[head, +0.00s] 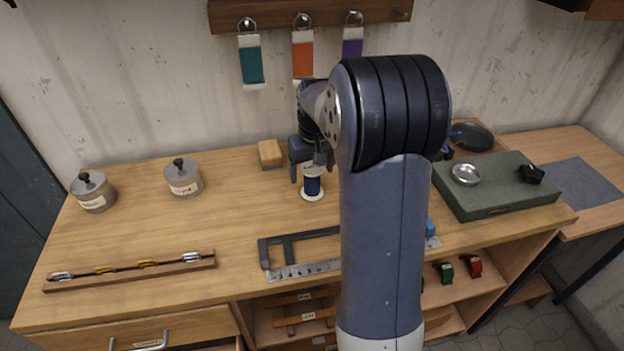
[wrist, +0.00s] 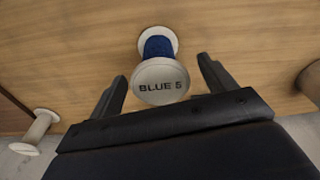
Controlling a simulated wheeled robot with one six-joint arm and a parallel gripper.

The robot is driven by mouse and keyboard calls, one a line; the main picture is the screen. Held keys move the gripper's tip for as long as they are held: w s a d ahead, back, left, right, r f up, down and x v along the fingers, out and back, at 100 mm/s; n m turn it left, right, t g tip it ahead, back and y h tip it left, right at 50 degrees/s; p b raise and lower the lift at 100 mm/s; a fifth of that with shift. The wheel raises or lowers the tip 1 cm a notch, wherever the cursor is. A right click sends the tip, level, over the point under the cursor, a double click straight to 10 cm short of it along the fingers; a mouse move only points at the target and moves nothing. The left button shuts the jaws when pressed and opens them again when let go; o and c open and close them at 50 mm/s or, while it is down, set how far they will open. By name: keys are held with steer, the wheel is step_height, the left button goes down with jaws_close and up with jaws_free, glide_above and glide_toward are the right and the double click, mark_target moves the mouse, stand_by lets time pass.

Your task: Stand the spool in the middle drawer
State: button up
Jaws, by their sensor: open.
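The spool (head: 312,186) has white flanges and dark blue thread, and stands upright on the workbench. In the wrist view its top flange reads "BLUE 5" (wrist: 161,84), with blue thread (wrist: 158,47) below it. My gripper (head: 312,168) is just above and around the spool's top in the head view. In the wrist view my gripper (wrist: 163,70) is open, one finger on each side of the spool, with gaps to both. A drawer front (head: 150,334) with a metal handle and label shows at the bench's lower left. I cannot tell which drawer is the middle one.
The workbench (head: 235,230) is mostly clear left of the spool. Two lidded jars (head: 183,178), a wooden block (head: 270,153), a rack strip (head: 130,270) and a dark metal frame (head: 285,248) lie around. A green case (head: 490,190) is at right. My arm hides the centre right.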

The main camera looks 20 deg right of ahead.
steer(key=shift+w+f, duration=0.15)
steer(key=shift+f, duration=0.8)
steer(key=c, duration=1.1)
